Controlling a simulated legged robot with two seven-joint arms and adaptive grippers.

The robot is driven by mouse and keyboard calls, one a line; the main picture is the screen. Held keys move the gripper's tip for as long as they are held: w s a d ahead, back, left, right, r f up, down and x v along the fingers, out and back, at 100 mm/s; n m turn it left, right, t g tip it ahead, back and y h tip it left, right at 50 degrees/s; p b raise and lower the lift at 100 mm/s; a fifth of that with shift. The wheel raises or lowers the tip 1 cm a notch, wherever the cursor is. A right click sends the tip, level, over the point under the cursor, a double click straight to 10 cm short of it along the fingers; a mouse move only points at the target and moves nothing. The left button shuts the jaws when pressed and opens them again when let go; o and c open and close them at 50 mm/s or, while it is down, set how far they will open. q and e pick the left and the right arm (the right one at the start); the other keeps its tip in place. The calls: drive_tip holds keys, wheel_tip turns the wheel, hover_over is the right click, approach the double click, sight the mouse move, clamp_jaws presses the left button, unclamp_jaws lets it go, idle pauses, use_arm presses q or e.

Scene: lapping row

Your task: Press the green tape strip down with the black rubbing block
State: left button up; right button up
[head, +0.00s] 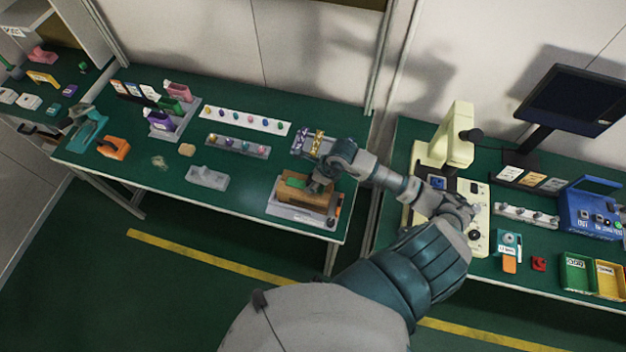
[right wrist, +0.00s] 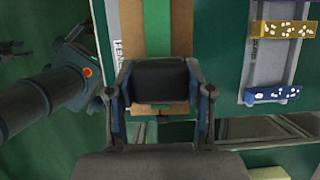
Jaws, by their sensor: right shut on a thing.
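The green tape strip (head: 295,183) lies along the top of a brown block-shaped workpiece (head: 306,196) on a grey base at the right end of the left table. In the right wrist view the green strip (right wrist: 157,28) runs down the middle of the brown surface to the black rubbing block (right wrist: 160,80). My right gripper (right wrist: 160,92) is shut on the black block, one finger at each side. In the head view my right gripper (head: 317,185) is over the workpiece and hides the block. I cannot tell whether block and strip touch. My left gripper is not in view.
A grey rack with gold and purple clips (head: 313,143) stands just behind the workpiece. A grey block (head: 207,178) and an orange tool (head: 113,147) lie to the left. A cream machine (head: 455,140) stands on the right table. The left table's front edge is close to the workpiece.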

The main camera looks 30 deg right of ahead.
drive_tip(key=shift+s+f+b, duration=0.1)
drive_tip(key=shift+f+b, duration=0.5)
idle(1.6)
wheel_tip(320, 180, up, 2)
drive_tip(key=shift+r+p, duration=0.1)
drive_tip(key=shift+p, duration=0.6)
drive_tip(key=shift+r+p, duration=1.55)
drive_tip(key=shift+r, duration=1)
